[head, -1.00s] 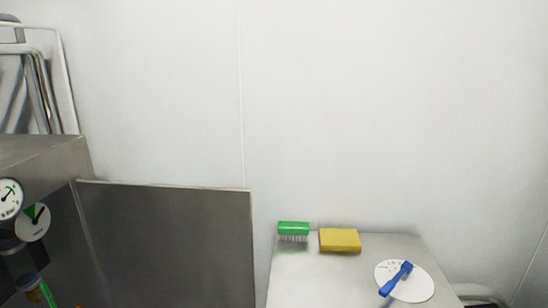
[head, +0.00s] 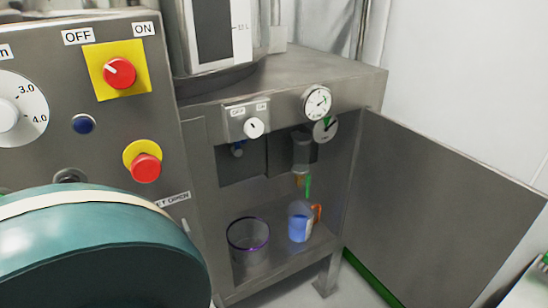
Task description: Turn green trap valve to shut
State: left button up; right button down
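A small green handle (head: 307,186), which looks like the trap valve's lever, hangs in the open cabinet bay in the head view. Neither of my grippers is in view.
The cabinet door (head: 445,205) stands open to the right. A clear purple-rimmed vessel (head: 248,240) and a blue jug (head: 299,226) with orange handle stand on the shelf. A large teal rounded body (head: 95,250) and control panel (head: 60,130) fill the left.

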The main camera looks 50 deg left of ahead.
aim_at(306, 184)
jog(key=u, duration=1.3)
